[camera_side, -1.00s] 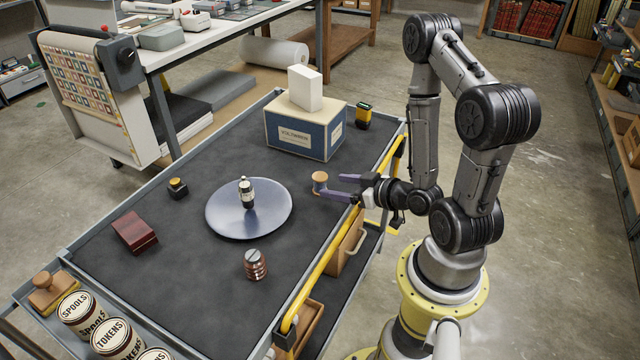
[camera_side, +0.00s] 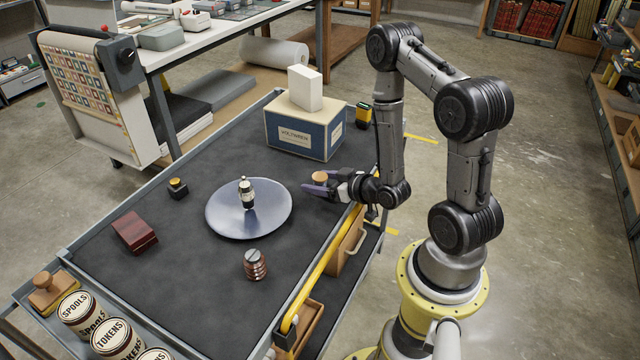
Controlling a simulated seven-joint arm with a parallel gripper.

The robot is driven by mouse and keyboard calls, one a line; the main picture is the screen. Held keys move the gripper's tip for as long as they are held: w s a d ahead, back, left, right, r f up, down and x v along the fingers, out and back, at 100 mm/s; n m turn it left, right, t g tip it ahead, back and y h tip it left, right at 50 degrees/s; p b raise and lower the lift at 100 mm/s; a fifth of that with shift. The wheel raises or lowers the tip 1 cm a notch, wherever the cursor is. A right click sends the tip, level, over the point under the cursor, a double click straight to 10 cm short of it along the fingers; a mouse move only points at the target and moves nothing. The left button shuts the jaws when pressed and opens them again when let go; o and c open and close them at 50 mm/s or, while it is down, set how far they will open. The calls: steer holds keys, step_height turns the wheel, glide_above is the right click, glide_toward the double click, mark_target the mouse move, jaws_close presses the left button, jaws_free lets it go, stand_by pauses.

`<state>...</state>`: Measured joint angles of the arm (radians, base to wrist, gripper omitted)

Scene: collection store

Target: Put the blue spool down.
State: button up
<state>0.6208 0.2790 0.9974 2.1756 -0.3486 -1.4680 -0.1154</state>
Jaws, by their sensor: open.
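A small spool-like piece with a round tan wooden top (camera_side: 320,177) stands on the dark cart top, right of the round metal disc. My gripper (camera_side: 314,182) is open, with its purple-grey fingers on either side of this piece. The fingers hide most of its body, and no blue shows on it. I cannot tell whether the fingers touch it. No clearly blue spool shows elsewhere in view.
The disc (camera_side: 226,224) carries a small dark bottle (camera_side: 246,193). A blue-and-cream box (camera_side: 297,135) stands behind my gripper. A ribbed copper-coloured piece (camera_side: 255,265), a dark red box (camera_side: 135,233) and a small black jar (camera_side: 178,188) stand apart. The front middle is clear.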

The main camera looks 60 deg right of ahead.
jaws_close()
steer(key=shift+r, duration=0.1)
